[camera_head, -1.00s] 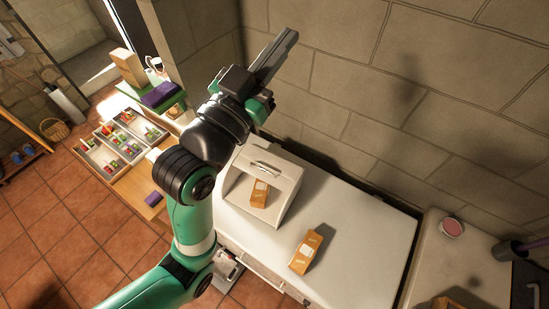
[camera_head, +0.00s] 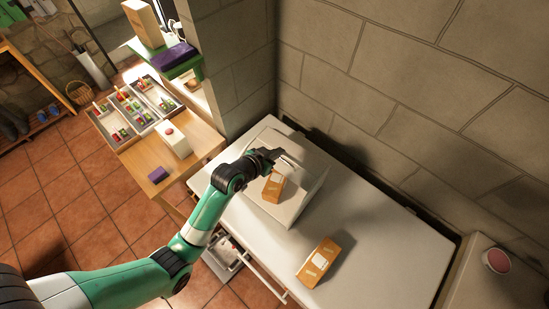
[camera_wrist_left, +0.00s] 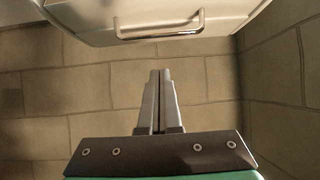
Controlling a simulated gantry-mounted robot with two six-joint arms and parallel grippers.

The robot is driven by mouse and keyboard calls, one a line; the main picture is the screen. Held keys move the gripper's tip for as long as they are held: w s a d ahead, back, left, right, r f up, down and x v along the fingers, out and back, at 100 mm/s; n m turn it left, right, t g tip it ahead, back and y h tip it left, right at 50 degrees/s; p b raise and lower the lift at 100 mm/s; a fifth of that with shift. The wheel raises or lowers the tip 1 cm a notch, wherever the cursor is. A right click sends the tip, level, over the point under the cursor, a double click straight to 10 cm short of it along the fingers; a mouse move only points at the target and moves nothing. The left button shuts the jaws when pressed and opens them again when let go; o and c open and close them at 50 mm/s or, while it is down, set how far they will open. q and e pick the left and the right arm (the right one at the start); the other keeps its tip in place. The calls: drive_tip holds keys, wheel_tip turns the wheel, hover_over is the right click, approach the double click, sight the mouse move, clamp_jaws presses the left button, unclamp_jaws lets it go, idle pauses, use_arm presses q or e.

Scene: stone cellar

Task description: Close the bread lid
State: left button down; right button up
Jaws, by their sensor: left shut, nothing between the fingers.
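The white bread box (camera_head: 304,188) stands at the far left end of the white counter. Its front looks open, with an orange-brown package (camera_head: 275,187) showing in the opening. The lid's metal handle (camera_head: 288,159) is up near the top of the box. My left gripper (camera_head: 272,154) is at the top of the box, close to this handle and partly merged with its dark outline. In the left wrist view its fingers (camera_wrist_left: 160,75) are shut and empty, pointing towards the handle (camera_wrist_left: 160,32) on the pale lid (camera_wrist_left: 90,22), with a gap between. My right gripper is out of view.
A second orange-brown package (camera_head: 322,262) lies on the white counter (camera_head: 375,245), right of the box. A stone wall (camera_head: 400,90) rises close behind. A wooden table (camera_head: 195,143) with a sorting tray (camera_head: 150,113) stands to the left.

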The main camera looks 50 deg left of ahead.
sight(280, 165)
use_arm(q)
drive_tip(key=b+x, duration=0.1)
drive_tip(key=x, duration=0.5)
drive_tip(key=shift+w+f, duration=0.2)
drive_tip(key=shift+w, duration=0.1)
drive_tip(key=s, duration=0.3)
drive_tip(key=shift+d+f+p, duration=0.2)
drive_tip(key=shift+f+p, duration=0.1)
drive_tip(key=shift+p, duration=0.1)
drive_tip(key=shift+s+d+f, duration=0.1)
drive_tip(key=shift+s+f, duration=0.1)
drive_tip(key=shift+s, duration=0.2)
